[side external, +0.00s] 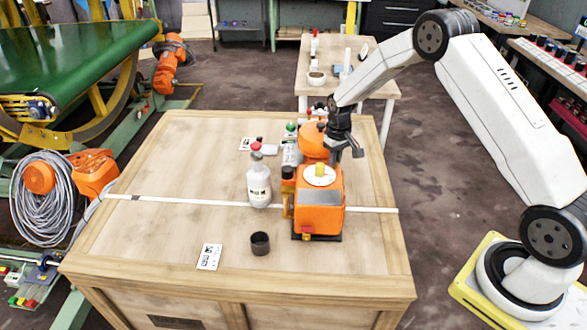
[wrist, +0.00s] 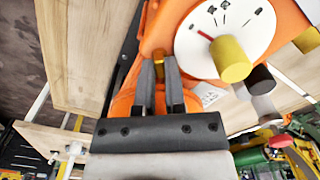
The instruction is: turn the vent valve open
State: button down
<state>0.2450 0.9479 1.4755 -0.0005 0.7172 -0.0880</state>
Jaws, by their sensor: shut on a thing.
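An orange machine (side external: 320,212) with a white dial and a yellow knob (side external: 320,169) on top stands on the crate. The wrist view shows the dial (wrist: 203,28), with a red pointer mark, and the yellow knob (wrist: 232,60) apart from my gripper. My gripper (side external: 354,150) is low at the far side of the machine.
A grey bottle with a red cap (side external: 259,184) stands left of the machine. A dark cup (side external: 260,243) and a printed card (side external: 209,256) are nearer the front. An orange round body (side external: 312,139) is close behind. The crate's left half (side external: 165,170) is mostly clear.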

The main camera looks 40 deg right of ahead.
jog(key=n, duration=0.5)
jog(key=shift+n, duration=0.3)
jog(key=n, duration=0.5)
dwell(0.4)
jog(key=c, duration=0.7)
grip_release()
jog(key=shift+r, duration=0.1)
jog(key=shift+r, duration=3.8)
